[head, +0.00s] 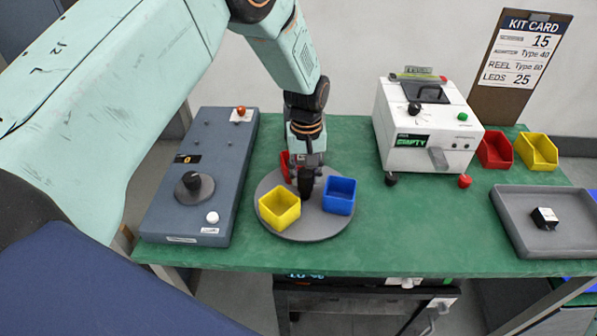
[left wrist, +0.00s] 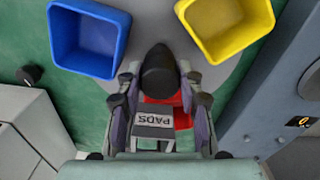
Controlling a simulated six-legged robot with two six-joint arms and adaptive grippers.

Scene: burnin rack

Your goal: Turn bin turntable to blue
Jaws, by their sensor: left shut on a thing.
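The round grey bin turntable (head: 305,230) lies on the green table and carries a yellow bin (head: 279,208) at the front left, a blue bin (head: 339,195) at the right and a red bin (head: 284,164) at the back left. My left gripper (head: 306,184) points down at the turntable's middle, shut on its black centre knob (left wrist: 158,72). In the left wrist view the blue bin (left wrist: 88,40) is upper left, the yellow bin (left wrist: 228,25) upper right, and the red bin (left wrist: 181,117) is partly hidden behind the fingers. My right gripper is not in view.
A blue-grey panel (head: 222,160) with a black dial stands left of the turntable. A white machine (head: 420,130) reading EMPTY is at the back right. Red (head: 495,150) and yellow (head: 537,152) bins and a grey tray (head: 510,215) are farther right. Green table right of the turntable is clear.

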